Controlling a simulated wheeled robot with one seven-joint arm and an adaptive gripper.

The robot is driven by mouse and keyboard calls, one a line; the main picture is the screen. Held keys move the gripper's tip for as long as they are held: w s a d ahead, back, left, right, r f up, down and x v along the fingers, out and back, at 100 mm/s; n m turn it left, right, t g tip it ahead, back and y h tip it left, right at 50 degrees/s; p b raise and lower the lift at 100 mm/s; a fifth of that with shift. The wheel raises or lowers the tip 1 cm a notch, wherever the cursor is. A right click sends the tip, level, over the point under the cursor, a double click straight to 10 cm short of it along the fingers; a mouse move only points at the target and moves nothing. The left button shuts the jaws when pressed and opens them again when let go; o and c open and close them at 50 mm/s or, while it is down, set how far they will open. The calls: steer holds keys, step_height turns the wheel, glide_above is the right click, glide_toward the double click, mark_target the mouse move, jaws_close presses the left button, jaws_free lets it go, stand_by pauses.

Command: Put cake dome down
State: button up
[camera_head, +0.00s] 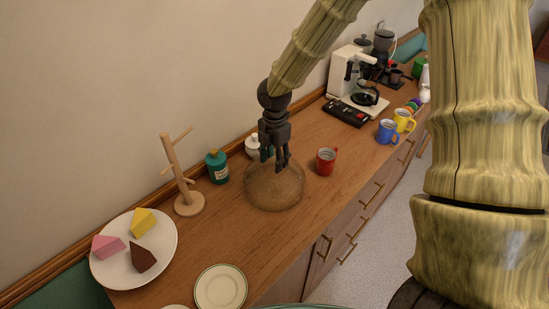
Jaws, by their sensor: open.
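The cake dome (275,188) is a clear, brownish see-through dome. It appears to stand upright on the wooden counter, left of the red mug. My gripper (276,162) points down at the top of the dome, with its dark fingers apart. The fingers overlap the dome's top in this view, and I cannot tell whether they touch it. The dome's knob is hidden behind or between the fingers.
A white plate with cake slices (107,274), a wooden mug tree (189,204) and a green bottle (217,168) stand to the left. A small plate (221,288) lies in front. A red mug (326,161) is close right. Bare counter (262,235) lies before the dome.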

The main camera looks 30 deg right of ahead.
step_height(320, 180, up, 12)
steer(key=b, duration=0.2)
stand_by(0.5)
